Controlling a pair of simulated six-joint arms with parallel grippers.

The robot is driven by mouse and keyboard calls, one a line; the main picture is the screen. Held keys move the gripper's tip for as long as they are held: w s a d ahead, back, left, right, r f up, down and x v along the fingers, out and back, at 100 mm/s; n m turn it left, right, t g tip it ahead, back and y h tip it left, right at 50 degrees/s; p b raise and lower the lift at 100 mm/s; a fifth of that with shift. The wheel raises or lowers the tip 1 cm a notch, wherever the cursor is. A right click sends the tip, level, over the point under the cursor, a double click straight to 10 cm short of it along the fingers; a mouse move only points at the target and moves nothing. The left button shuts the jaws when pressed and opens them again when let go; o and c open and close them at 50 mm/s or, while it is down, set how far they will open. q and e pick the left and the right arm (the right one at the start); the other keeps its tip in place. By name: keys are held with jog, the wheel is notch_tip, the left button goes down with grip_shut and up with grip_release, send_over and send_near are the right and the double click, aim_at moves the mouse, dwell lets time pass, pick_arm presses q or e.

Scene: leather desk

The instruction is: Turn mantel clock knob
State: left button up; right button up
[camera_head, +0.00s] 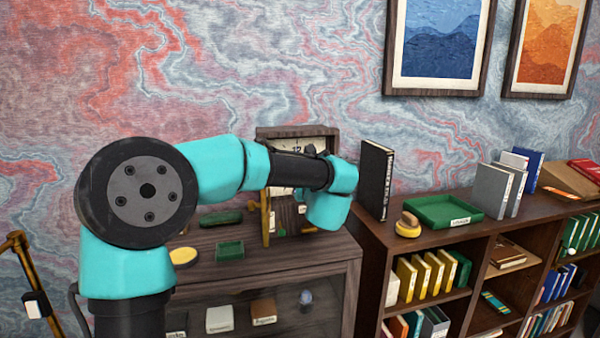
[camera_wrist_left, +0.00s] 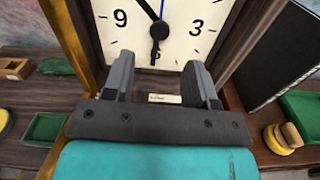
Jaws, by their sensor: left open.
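The mantel clock (camera_head: 318,146) stands upright on the dark cabinet, its dark wooden top and part of its white face showing behind my left arm in the head view. In the left wrist view its white face (camera_wrist_left: 185,40) fills the upper middle, with black numerals and hands. A dark round piece (camera_wrist_left: 159,30) sits at the centre of the face; I cannot tell if it is the knob. My left gripper (camera_wrist_left: 157,68) is open and empty, its fingers spread in front of the lower face. In the head view its fingers are hidden by the wrist.
A green tray (camera_wrist_left: 46,128) lies on the cabinet left of the clock, and a yellow round item (camera_head: 183,256) lies farther left. A black book (camera_head: 376,178) and a yellow-based wooden stamp (camera_head: 408,226) stand on the shelf to the right. A gold upright (camera_head: 265,218) is close beside the clock.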

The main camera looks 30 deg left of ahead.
pick_arm(q)
jog(key=x, duration=0.6)
jog(key=shift+w+a, duration=0.2)
jog(key=shift+a, duration=0.1)
jog(key=shift+c, duration=0.4)
grip_shut()
